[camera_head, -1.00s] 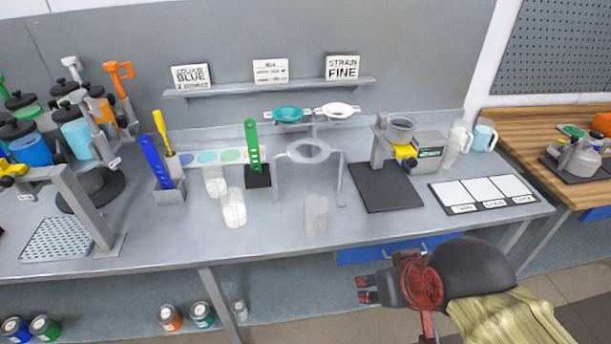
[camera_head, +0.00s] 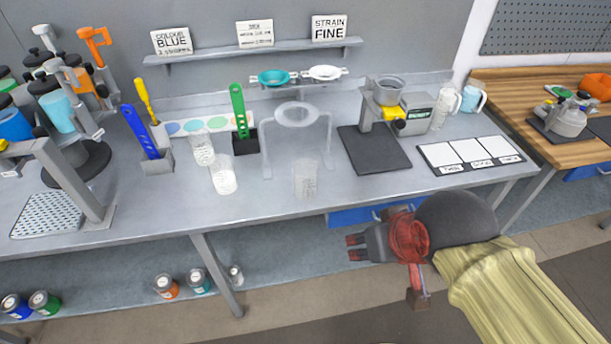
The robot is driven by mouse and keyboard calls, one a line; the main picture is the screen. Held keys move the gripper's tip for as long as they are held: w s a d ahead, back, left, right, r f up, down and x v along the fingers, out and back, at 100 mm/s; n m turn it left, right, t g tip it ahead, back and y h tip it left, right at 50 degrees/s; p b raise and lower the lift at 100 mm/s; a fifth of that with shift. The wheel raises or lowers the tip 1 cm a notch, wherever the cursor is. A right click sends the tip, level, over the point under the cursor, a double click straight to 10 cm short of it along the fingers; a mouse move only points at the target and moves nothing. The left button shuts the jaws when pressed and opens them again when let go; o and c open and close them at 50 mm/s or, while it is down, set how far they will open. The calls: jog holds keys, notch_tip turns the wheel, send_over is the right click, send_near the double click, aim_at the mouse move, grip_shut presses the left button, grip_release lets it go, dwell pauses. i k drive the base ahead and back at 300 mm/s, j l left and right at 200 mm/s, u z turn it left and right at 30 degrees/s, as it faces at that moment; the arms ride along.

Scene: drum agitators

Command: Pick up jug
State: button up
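A white jug (camera_head: 445,107) and a light blue jug (camera_head: 472,99) with handles stand side by side at the back right of the grey bench. I cannot tell which of them the task means.
A black mat (camera_head: 373,151) with a strainer stand and a tray with white cards (camera_head: 470,152) lie on the right of the bench. A blue drawer (camera_head: 360,215) is under the front edge. A wooden table (camera_head: 540,95) is at the right.

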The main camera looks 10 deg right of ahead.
aim_at(449, 90)
jog(key=i+l+u, duration=0.3)
jog(key=l, duration=0.8)
jog(key=i+l+u, duration=0.25)
jog(key=l, duration=0.85)
jog(key=l+u, duration=0.3)
jog(key=l, duration=0.8)
